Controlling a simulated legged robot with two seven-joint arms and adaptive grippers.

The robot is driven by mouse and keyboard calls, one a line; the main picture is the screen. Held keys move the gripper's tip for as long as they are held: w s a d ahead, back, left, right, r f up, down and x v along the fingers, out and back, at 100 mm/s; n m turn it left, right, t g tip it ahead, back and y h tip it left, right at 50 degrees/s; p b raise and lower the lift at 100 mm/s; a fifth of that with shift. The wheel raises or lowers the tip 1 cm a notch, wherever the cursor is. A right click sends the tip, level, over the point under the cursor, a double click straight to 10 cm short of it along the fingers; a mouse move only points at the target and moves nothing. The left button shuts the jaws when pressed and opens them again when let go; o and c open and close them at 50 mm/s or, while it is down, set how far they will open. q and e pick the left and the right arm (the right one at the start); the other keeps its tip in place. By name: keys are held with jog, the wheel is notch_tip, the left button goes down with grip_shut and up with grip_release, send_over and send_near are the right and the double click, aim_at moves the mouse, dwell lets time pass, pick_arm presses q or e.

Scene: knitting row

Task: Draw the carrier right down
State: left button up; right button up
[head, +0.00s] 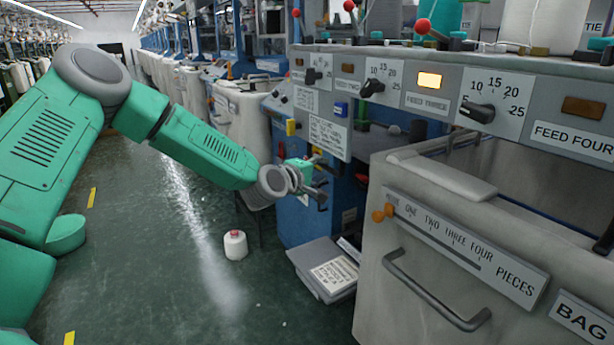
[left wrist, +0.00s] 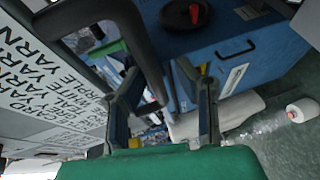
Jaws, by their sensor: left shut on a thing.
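My left gripper (head: 318,190) is at the front of the blue knitting machine, below the yarn instruction card (head: 328,136). Its two fingers also show in the left wrist view (left wrist: 165,100). It is shut on a dark curved bar (left wrist: 138,42), which runs down between the fingers close to the left one. I take the bar for the carrier's handle, but its far end and what it joins are hidden. My right gripper does not show clearly.
A control panel with dials (head: 486,112) and a lit FEED THREE lamp (head: 429,80) juts out above. A pale cabinet with a bar handle (head: 435,292) stands at right. A yarn cone (head: 236,246) and a grey pedal (head: 322,270) are on the floor. The aisle at left is free.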

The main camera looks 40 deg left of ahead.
pick_arm(q)
jog(key=s+r, duration=0.1)
jog(key=s, duration=0.9)
jog(key=shift+s+r, duration=0.15)
jog(key=shift+r, duration=0.2)
jog(key=s+d+f+m+g+h+p, duration=0.1)
jog(key=s+d+f+m+g, duration=0.4)
jog(key=f, duration=0.5)
jog(key=s+d+f+m+g+h+p, duration=0.15)
jog(key=s+d+f+m, duration=0.25)
jog(key=s+d+f, duration=0.5)
jog(key=s+f+m+g+y, duration=0.1)
jog(key=s+f+m+g, duration=0.3)
jog(key=s, duration=0.7)
jog(key=s+d+f+m+g+y, duration=0.1)
jog(key=s+f+m+g, duration=0.3)
jog(key=s+f, duration=0.3)
jog(key=s, duration=0.5)
jog(key=shift+d+f+m+g, duration=0.25)
jog(key=shift+f+m+g, duration=0.1)
jog(key=shift+f+m, duration=0.05)
